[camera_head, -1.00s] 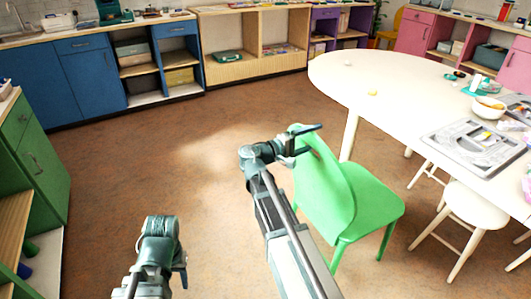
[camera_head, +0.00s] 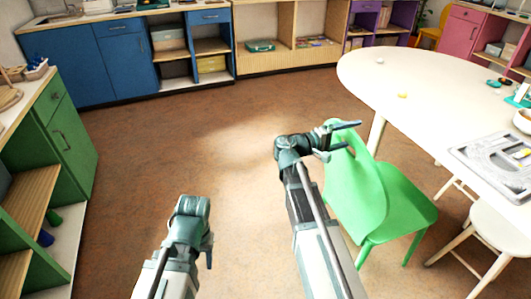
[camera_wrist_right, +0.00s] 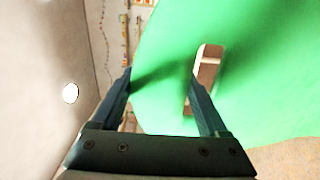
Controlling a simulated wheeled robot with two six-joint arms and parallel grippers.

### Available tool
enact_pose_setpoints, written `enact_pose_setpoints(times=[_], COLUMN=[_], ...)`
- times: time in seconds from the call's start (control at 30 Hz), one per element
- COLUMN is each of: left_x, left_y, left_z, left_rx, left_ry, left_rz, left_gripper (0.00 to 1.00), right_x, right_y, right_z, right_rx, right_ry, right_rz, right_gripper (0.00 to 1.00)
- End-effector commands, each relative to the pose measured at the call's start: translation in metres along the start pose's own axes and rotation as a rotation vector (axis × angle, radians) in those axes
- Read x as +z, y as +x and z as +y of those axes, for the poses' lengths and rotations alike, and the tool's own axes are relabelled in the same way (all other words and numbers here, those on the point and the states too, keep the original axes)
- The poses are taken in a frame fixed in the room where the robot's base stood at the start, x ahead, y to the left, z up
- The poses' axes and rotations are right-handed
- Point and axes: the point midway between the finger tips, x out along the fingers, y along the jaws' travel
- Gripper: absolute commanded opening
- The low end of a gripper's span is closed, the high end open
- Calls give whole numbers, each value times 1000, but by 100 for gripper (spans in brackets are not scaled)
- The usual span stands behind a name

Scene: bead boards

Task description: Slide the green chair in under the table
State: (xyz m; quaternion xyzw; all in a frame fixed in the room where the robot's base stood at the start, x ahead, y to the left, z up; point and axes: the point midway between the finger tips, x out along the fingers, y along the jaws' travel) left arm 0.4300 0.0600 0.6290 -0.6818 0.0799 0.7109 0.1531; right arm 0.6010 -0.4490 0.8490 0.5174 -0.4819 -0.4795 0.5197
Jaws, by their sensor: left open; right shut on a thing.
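The green chair (camera_head: 384,205) stands on the floor at the near left side of the white table (camera_head: 425,105), in the head view. Its seat points to the right, and it stands outside the table's edge. My right gripper (camera_head: 341,138) is shut on the top of the chair's backrest. In the right wrist view the green backrest (camera_wrist_right: 250,60) lies between the fingers, with a slot in it beside one finger. My left gripper (camera_head: 208,252) is open and empty, low over the floor to the left of the chair.
White stools (camera_head: 490,232) stand at the table's near side, right of the chair. A grey tray (camera_head: 485,158) lies on the table. Green shelves (camera_head: 60,140) stand at the left and blue cabinets (camera_head: 85,65) at the back. The brown floor between is clear.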

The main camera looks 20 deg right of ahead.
Motion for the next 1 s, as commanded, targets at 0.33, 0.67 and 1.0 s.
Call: enact_pose_setpoints(times=[0.33, 0.67, 1.0], left_x=[0, 0, 0], left_y=[0, 0, 0], left_z=[0, 0, 0], left_rx=[0, 0, 0], left_ry=[0, 0, 0], left_rz=[0, 0, 0], left_gripper=[50, 50, 50], right_x=[0, 0, -1], right_y=[-2, -2, -40], right_z=[-2, -1, 0], right_rx=[-8, -5, -5], right_ry=[2, 1, 1], right_rz=[1, 2, 6], right_gripper=[100, 100, 100])
